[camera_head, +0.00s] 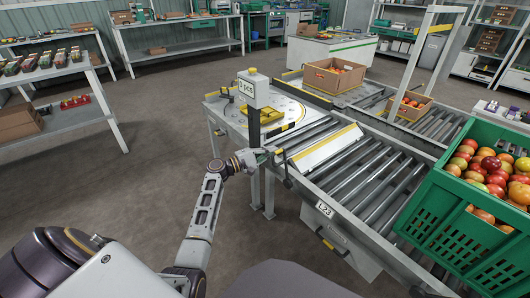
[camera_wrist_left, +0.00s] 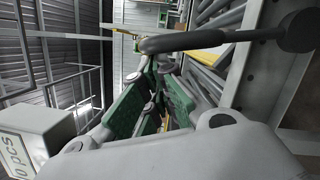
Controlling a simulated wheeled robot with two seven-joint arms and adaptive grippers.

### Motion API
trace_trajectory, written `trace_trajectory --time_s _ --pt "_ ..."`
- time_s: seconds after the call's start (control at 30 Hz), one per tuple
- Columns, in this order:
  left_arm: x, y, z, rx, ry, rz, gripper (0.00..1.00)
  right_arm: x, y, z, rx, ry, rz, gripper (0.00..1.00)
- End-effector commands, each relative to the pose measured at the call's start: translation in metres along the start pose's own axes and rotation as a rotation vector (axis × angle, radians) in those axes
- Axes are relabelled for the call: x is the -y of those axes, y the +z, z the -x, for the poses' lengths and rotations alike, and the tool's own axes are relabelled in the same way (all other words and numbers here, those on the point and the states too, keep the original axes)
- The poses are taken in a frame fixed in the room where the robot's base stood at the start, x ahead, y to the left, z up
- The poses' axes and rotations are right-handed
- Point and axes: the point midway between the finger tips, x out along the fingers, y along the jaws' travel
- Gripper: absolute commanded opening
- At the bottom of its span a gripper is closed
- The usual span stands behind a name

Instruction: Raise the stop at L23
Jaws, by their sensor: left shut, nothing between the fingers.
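The roller lane with the L23 label (camera_head: 324,209) runs across the right half of the head view. A pale plate with a yellow edge (camera_head: 322,148), apparently the stop, lies slanted over its rollers near the lane's far end. In the left wrist view, the green-padded fingers (camera_wrist_left: 160,88) are close to a dark lever bar (camera_wrist_left: 205,38) with a round black knob (camera_wrist_left: 298,30). I cannot tell whether they touch it. My right gripper is out of view.
Cardboard boxes of tomatoes (camera_head: 333,78) stand farther back. The floor on the left is clear.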

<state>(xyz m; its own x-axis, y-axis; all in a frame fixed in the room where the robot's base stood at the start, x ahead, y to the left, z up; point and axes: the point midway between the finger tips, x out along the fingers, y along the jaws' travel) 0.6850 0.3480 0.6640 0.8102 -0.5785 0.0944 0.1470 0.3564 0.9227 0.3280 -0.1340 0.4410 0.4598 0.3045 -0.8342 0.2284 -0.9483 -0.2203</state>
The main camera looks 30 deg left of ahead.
Motion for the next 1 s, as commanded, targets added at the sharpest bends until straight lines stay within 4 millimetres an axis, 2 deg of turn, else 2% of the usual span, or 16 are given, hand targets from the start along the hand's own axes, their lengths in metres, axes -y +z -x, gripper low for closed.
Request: trace_trajectory --time_s 0.1,0.4,0.7,1.0 --pt "-0.001 0.021 -0.005 0.003 -0.028 -0.108 0.0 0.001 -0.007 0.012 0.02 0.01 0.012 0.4" --pt "0.011 0.066 -0.016 0.003 -0.098 -0.385 0.0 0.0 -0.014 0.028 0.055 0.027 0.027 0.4" --pt "0.034 0.105 -0.025 0.002 -0.168 -0.661 0.0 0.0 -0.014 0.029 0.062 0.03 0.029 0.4" --pt "0.061 0.132 -0.032 0.001 -0.224 -0.886 0.0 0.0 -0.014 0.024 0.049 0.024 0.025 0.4"
